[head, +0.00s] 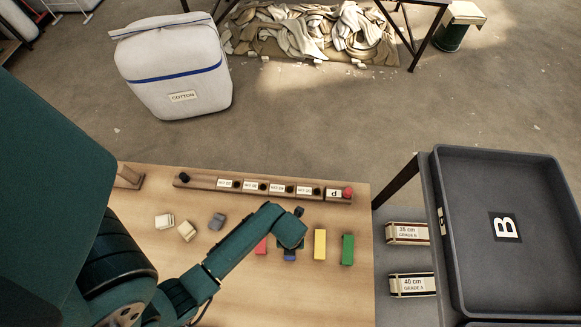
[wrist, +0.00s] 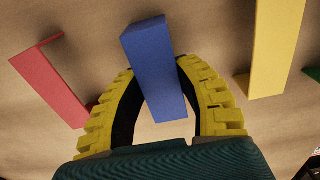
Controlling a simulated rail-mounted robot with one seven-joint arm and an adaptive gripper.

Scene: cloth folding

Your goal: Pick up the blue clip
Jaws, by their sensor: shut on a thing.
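The blue clip (wrist: 153,60) is a plain blue block between the two yellow ridged fingers of my gripper (wrist: 160,92) in the wrist view. The fingers are shut on its two sides. In the head view my arm covers most of the blue clip (head: 290,256), and only a small part shows below the gripper (head: 291,244). The gripper is over the right part of the wooden table (head: 340,290). I cannot tell whether the clip touches the table.
A red clip (head: 261,246) lies left of the gripper; a yellow clip (head: 320,244) and a green clip (head: 348,249) stand to the right. A labelled wooden rail (head: 265,187) runs along the back edge. A grey tray marked B (head: 470,230) is at right.

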